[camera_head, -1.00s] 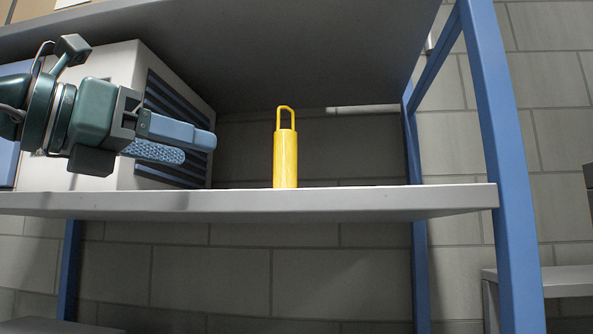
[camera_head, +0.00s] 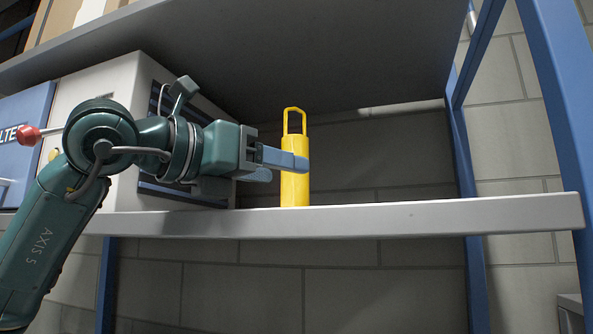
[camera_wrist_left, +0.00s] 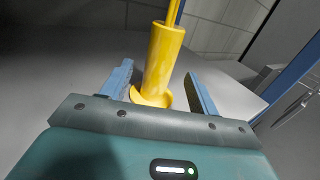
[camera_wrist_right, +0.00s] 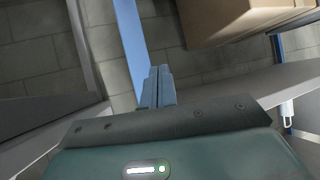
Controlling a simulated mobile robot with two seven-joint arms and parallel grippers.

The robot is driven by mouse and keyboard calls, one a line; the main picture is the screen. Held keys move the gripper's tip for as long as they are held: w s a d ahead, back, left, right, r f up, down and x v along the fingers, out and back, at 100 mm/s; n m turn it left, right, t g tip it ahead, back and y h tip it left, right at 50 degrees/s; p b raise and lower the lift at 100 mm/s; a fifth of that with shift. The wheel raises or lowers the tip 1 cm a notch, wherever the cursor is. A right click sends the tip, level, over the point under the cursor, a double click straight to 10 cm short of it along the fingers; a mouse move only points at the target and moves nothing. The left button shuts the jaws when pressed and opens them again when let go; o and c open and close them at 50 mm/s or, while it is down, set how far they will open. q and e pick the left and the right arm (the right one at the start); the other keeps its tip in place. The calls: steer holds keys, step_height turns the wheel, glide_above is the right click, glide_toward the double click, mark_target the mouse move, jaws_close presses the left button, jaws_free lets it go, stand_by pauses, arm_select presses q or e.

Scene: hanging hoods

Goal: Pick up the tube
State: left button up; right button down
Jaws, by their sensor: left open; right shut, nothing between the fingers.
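The yellow tube (camera_head: 295,190) stands upright on the grey shelf (camera_head: 400,217), with a loop handle on top. In the left wrist view the tube (camera_wrist_left: 164,55) rises between the two blue fingers, with a curved yellow foot low in the gap. My left gripper (camera_head: 284,167) is open, level with the tube's upper body; its near finger crosses in front of the tube. I see gaps beside the tube in the left wrist view, and no grip on it. My right gripper (camera_wrist_right: 157,87) is shut and empty in the right wrist view, away from the tube.
A white and blue cabinet (camera_head: 125,75) stands on the shelf left of the tube. A blue upright (camera_head: 560,90) and an upper shelf (camera_head: 300,45) frame the space. The shelf right of the tube is clear. A cardboard box (camera_wrist_right: 230,20) is near my right gripper.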

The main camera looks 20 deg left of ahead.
arm_select(q)
steer(key=shift+w+d, duration=0.2)
steer(key=shift+w, duration=0.1)
steer(key=shift+w+d, duration=0.1)
steer(key=shift+w, duration=0.1)
steer(key=p+x, duration=0.2)
steer(key=x, duration=0.2)
steer(key=shift+w+d+r, duration=0.1)
steer(key=shift+w, duration=0.15)
steer(key=shift+w+d, duration=0.1)
steer(key=shift+w, duration=0.05)
arm_select(e)
steer(key=shift+w+d+r+h, duration=0.1)
steer(key=shift+d+r+h, duration=0.1)
steer(key=shift+d+h, duration=0.4)
arm_select(q)
steer(key=shift+c, duration=0.5)
arm_select(e)
steer(key=shift+d, duration=0.1)
arm_select(q)
steer(key=c, duration=0.8)
steer(key=shift+c, duration=1.6)
arm_select(e)
steer(key=shift+s+r+y, duration=0.1)
steer(key=shift+s+y, duration=0.15)
steer(key=shift+y, duration=0.05)
